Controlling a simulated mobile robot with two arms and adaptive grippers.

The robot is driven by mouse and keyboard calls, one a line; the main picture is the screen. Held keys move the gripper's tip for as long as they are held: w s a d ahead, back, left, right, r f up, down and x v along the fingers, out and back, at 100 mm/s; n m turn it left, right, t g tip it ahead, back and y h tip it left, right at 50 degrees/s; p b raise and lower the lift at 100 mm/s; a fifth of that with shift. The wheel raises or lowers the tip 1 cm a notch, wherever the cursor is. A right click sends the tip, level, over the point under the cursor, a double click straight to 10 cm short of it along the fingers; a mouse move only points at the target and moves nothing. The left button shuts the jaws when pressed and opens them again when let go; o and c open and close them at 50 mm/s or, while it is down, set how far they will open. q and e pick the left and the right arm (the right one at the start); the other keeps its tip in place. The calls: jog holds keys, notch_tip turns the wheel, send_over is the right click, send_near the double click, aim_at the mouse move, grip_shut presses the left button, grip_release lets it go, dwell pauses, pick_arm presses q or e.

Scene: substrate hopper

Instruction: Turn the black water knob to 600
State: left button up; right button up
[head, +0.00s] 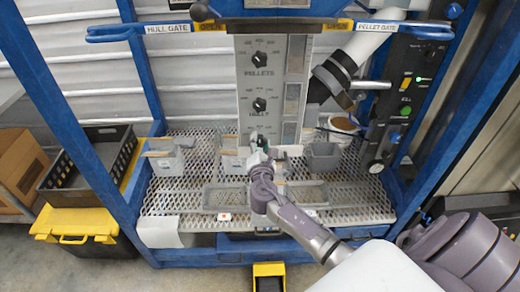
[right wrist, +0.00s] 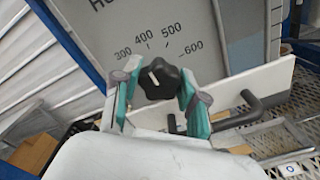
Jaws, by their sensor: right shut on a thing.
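The black water knob (right wrist: 160,80) sits on the grey panel below a printed scale reading 300, 400, 500 and 600. Its white pointer mark leans up and slightly left, roughly toward the 400 side; the exact reading is hard to tell. My right gripper (right wrist: 153,95) has its teal fingers on the left and right sides of the knob, shut on it. In the head view my right gripper (head: 258,145) is at the lower end of the tall control panel (head: 246,85) and hides most of this knob. My left gripper is not in view.
Two other black knobs, the pellets knob (head: 260,58) and a lower one (head: 259,104), are above on the panel. A black bent handle (right wrist: 245,112) is close to the right finger. Grey bins (head: 322,156) stand on the mesh shelf (head: 358,200). Blue posts flank the panel.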

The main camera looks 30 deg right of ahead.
jog(key=m+b, duration=0.2)
jog(key=m, duration=0.1)
jog(key=m+b, duration=0.1)
jog(key=b, duration=0.1)
jog(key=shift+f+m, duration=0.25)
jog(key=shift+m, duration=0.15)
jog(key=m+b, duration=0.2)
jog(key=m, duration=0.1)
jog(key=shift+m+b, duration=0.3)
jog(key=shift+b, duration=0.1)
jog(key=m+b, duration=0.2)
jog(key=m, duration=0.2)
jog(key=shift+b, duration=0.35)
jog(key=shift+r+m+b, duration=0.15)
jog(key=shift+m+b, duration=0.75)
jog(key=shift+m, duration=1.3)
jog(key=o, duration=1.1)
jog(key=shift+o, duration=0.2)
